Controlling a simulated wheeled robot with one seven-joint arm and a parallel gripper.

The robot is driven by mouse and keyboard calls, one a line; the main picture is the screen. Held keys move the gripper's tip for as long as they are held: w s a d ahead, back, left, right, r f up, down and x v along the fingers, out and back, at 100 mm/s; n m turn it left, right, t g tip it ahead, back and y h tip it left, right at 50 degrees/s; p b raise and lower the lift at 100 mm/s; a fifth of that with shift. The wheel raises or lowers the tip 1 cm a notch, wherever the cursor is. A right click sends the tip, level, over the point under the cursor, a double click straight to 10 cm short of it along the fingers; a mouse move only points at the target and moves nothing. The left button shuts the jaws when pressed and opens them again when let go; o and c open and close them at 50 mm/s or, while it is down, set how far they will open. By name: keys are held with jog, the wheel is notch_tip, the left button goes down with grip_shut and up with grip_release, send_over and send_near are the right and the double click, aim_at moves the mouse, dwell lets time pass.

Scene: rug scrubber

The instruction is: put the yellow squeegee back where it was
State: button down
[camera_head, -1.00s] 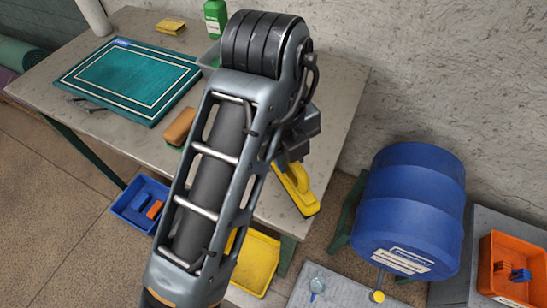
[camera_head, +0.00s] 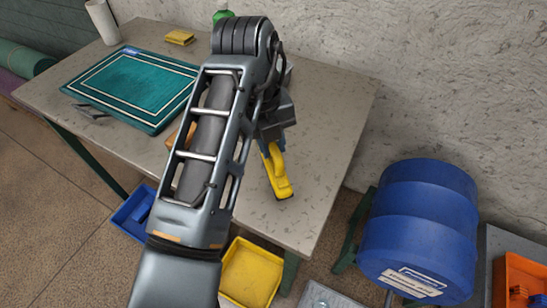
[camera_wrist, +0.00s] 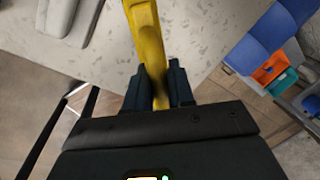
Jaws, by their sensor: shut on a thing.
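The yellow squeegee (camera_head: 277,173) is at the end of my arm, over the right part of the grey table. My gripper (camera_wrist: 165,88) is shut on it, with a dark finger on each side of its yellow body in the wrist view (camera_wrist: 147,35). In the head view the squeegee hangs down from the gripper, its lower end near the table's front right edge. I cannot tell whether it touches the tabletop. My arm hides the middle of the table and part of the gripper.
The table (camera_head: 325,110) has clear room at its right. A green framed mat (camera_head: 130,85) lies at its left, with a yellow sponge (camera_head: 180,37) behind. Below stand a yellow bin (camera_head: 250,272) and a blue bin (camera_head: 130,215).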

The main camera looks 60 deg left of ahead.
jog(key=shift+w+a+f+b, duration=0.5)
jog(key=shift+w+a+f, duration=0.1)
jog(key=shift+w, duration=0.05)
jog(key=shift+f+b, duration=1.35)
jog(key=shift+f, duration=0.55)
jog(key=shift+f, duration=0.15)
jog(key=c, duration=1)
grip_release()
jog(key=r+p, duration=0.2)
jog(key=r, duration=0.2)
jog(key=s+r+p, duration=0.1)
jog(key=r+p, duration=0.2)
jog(key=r, duration=0.1)
jog(key=s+r+p, duration=0.1)
jog(key=r+p, duration=0.2)
jog(key=r, duration=0.1)
jog(key=shift+a+r, duration=0.1)
jog(key=shift+a, duration=0.15)
